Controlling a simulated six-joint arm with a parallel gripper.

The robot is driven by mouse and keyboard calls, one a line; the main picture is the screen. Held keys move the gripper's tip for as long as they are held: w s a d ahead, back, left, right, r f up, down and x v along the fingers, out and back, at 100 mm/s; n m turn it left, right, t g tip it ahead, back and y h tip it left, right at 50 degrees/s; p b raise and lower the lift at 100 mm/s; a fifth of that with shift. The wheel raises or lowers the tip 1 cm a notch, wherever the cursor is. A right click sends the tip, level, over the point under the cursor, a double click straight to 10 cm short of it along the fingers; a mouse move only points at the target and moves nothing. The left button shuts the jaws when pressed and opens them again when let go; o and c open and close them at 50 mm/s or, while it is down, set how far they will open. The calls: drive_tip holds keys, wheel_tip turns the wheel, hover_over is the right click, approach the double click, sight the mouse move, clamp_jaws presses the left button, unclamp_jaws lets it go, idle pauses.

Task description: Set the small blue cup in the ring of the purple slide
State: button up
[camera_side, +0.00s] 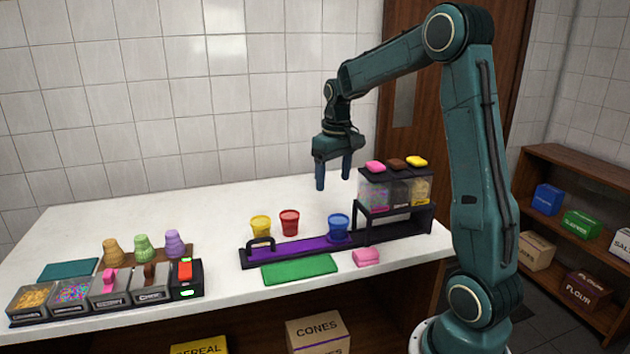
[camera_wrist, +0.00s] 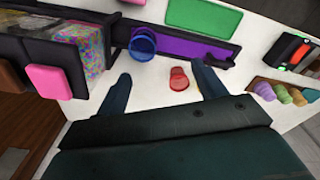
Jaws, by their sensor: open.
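The small blue cup (camera_side: 339,226) stands upright at the right part of the purple slide (camera_side: 300,246). It looks seated at the slide's ring, but the ring is mostly hidden by the cup, so I cannot tell how it sits. In the wrist view the blue cup (camera_wrist: 143,42) overlaps the end of the purple strip (camera_wrist: 195,48). My gripper (camera_side: 333,181) is open and empty, pointing down well above the slide and cup. Its two fingers, spread apart, also show in the wrist view (camera_wrist: 161,76), with nothing between them in contact.
A red cup (camera_side: 289,222) and a yellow cup (camera_side: 261,228) stand behind the slide. A dispenser rack (camera_side: 395,214) with topping bins is close on the right. A green mat (camera_side: 299,269) and pink sponge (camera_side: 366,258) lie in front. Topping trays (camera_side: 105,292) are at left.

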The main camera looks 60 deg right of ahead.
drive_tip(key=s+a+r+n+t, duration=0.1)
drive_tip(key=s+a+r, duration=0.3)
drive_tip(key=a, duration=0.5)
drive_tip(key=s+a+r+n+t, duration=0.2)
drive_tip(key=s+a+n+t, duration=0.1)
drive_tip(key=s+a, duration=1)
drive_tip(key=shift+s+a+t, duration=0.3)
drive_tip(key=shift+a+t, duration=0.2)
drive_tip(key=shift+a, duration=0.35)
